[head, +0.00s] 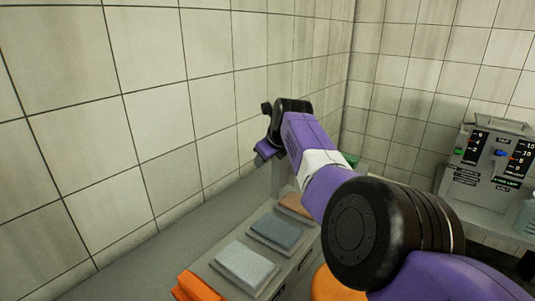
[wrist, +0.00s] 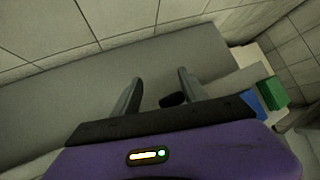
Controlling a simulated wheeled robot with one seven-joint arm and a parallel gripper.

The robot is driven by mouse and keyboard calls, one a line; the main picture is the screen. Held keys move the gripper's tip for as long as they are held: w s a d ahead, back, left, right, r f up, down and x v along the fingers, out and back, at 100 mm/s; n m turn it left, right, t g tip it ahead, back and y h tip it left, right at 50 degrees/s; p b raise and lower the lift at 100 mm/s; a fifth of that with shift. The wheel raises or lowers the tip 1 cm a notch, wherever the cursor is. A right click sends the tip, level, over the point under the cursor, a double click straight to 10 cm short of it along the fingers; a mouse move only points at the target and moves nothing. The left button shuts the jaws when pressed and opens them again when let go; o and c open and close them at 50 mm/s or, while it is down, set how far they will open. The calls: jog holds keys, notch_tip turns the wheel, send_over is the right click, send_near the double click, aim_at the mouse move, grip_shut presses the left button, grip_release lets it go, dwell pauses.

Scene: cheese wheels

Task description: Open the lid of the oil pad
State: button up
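My gripper (wrist: 159,76) is open in the wrist view, its two dark fingers apart over a grey surface (wrist: 60,100). A small dark piece (wrist: 172,99) shows between the fingers; I cannot tell whether it is a handle or part of my gripper. In the head view my gripper (head: 267,150) is beside the tiled wall, its fingers not clearly visible. Below it is a grey unit with a pale blue-grey pad (head: 245,263), a darker blue-grey pad (head: 277,231) and a brownish pad (head: 295,206). I cannot tell which is the oil pad, nor make out its lid.
An orange item (head: 200,288) lies at the unit's lower left, and another orange item (head: 335,285) is partly behind my arm. A grey machine with scales (head: 492,160) stands at right. The wrist view shows a green block (wrist: 273,92) and a blue item (wrist: 253,103) at right.

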jog(key=shift+w+d+r, duration=0.1)
jog(key=shift+r, duration=0.15)
dwell(0.3)
jog(key=v, duration=0.7)
jog(key=shift+s, duration=0.25)
dwell(0.4)
jog(key=shift+d+r, duration=0.1)
jog(key=shift+r, duration=0.1)
